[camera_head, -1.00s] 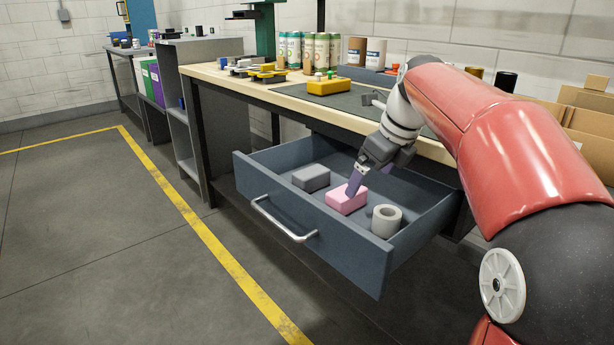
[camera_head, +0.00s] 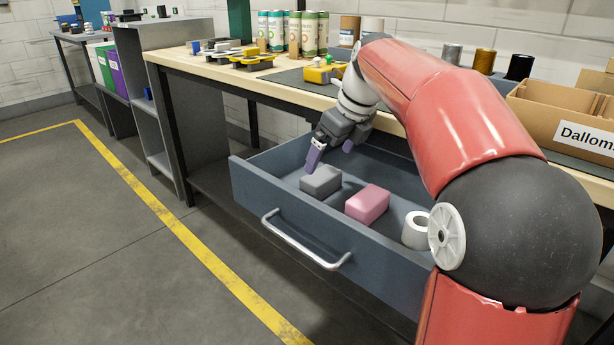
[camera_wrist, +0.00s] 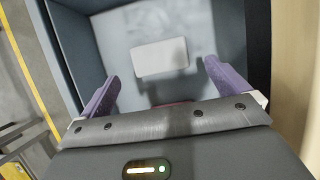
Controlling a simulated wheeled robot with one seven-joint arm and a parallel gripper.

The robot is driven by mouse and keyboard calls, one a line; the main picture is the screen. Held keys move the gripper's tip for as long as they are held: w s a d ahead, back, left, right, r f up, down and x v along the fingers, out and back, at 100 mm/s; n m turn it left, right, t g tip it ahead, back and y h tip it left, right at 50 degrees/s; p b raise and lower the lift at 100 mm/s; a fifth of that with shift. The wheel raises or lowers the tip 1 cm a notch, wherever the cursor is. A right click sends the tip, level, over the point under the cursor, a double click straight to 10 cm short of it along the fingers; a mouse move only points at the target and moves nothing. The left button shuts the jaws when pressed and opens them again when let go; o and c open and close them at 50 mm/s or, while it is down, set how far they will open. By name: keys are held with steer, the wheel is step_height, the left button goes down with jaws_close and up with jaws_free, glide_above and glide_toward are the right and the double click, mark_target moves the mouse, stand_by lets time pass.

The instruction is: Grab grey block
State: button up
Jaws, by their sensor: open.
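The grey block (camera_head: 321,181) lies in the left part of the open drawer (camera_head: 252,197). In the wrist view the block looks pale (camera_wrist: 160,57) and lies ahead of the fingers, roughly centred between them. My gripper (camera_head: 328,160) is open and empty, with its purple fingers apart just above and behind the grey block. Both fingers also show in the wrist view (camera_wrist: 161,78), one on each side, with no visible contact on the block.
A pink block (camera_head: 368,204) lies right of the grey one, and a pale ring (camera_head: 415,230) lies farther right. The drawer walls enclose them. The workbench (camera_head: 270,83) stands above and behind, carrying cans (camera_head: 310,33), yellow parts and a cardboard box (camera_head: 558,122).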

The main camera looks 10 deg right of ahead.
mark_target(322, 174)
steer(key=b+x, duration=0.1)
steer(key=x, duration=0.6)
steer(key=shift+a+f, duration=0.1)
steer(key=shift+f, duration=0.2)
steer(key=c, duration=0.9)
